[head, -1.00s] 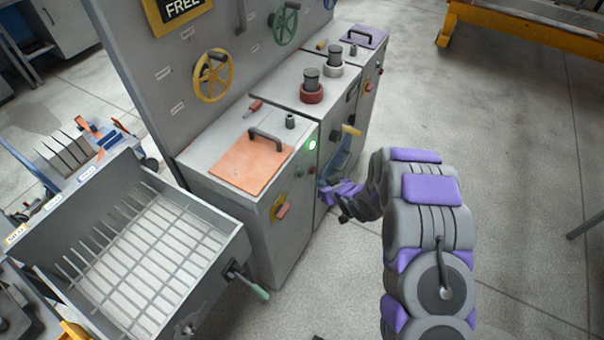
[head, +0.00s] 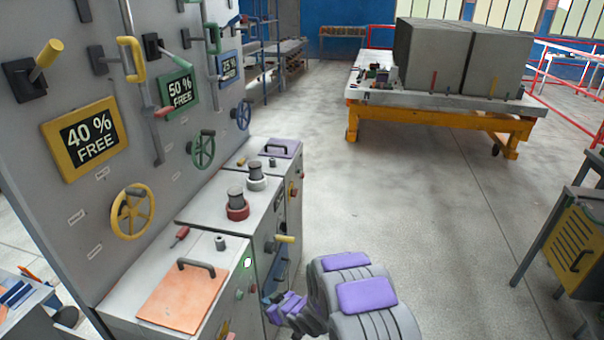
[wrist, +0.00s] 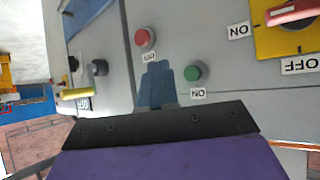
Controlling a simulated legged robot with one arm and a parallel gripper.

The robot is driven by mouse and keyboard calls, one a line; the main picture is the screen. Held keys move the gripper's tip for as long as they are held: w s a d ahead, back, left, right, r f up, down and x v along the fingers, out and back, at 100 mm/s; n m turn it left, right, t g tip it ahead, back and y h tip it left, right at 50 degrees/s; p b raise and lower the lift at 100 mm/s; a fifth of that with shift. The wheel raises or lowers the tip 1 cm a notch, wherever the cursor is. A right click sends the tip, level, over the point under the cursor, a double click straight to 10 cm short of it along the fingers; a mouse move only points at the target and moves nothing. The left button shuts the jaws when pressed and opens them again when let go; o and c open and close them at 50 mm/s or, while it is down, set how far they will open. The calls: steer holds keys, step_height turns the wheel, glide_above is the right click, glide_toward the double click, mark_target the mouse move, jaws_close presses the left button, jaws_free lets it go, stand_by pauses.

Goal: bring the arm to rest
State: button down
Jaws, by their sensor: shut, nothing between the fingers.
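My arm, grey with purple pads, reaches up from the bottom of the head view. It is bent, with its end turned left toward the cabinet fronts. My gripper (head: 272,309) is low beside the front of the near cabinet (head: 222,256), partly hidden by the cabinet edge and small in the picture. In the wrist view my gripper (wrist: 157,84) shows as narrow fingers together beyond a dark and purple body, with nothing held. The fingers point at a grey panel with a red button (wrist: 145,38) and a green button (wrist: 196,73). Contact with the panel cannot be told.
An orange lid (head: 180,296) with a handle tops the near cabinet. A yellow-handled lever (head: 285,239) sticks out of the cabinet row. A wall panel with handwheels (head: 131,212) stands behind. Open floor lies to the right, before a yellow-framed table (head: 430,118) and a dark stand (head: 570,235).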

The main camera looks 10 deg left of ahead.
steer(key=s+d+r+m+g+h, duration=0.1)
steer(key=s+d+r+m+h, duration=0.25)
steer(key=d+r, duration=0.8)
steer(key=s+d+r+m+h, duration=0.2)
steer(key=d+r+h, duration=0.45)
steer(key=d, duration=0.75)
steer(key=s+d+r+m+g, duration=0.1)
steer(key=s+d+r+g, duration=0.1)
steer(key=s, duration=1)
steer(key=s+d+r+m+g, duration=0.2)
steer(key=s+d+r, duration=0.2)
steer(key=s+r, duration=0.3)
steer(key=s+d+r+m+g+y, duration=0.1)
steer(key=s+d+r+m+g, duration=0.1)
steer(key=s, duration=1.5)
step_height(320, 180, up, 3)
steer(key=shift+d+f+g, duration=0.1)
steer(key=shift+d+g, duration=0.3)
steer(key=shift+g, duration=0.2)
steer(key=shift+m, duration=0.25)
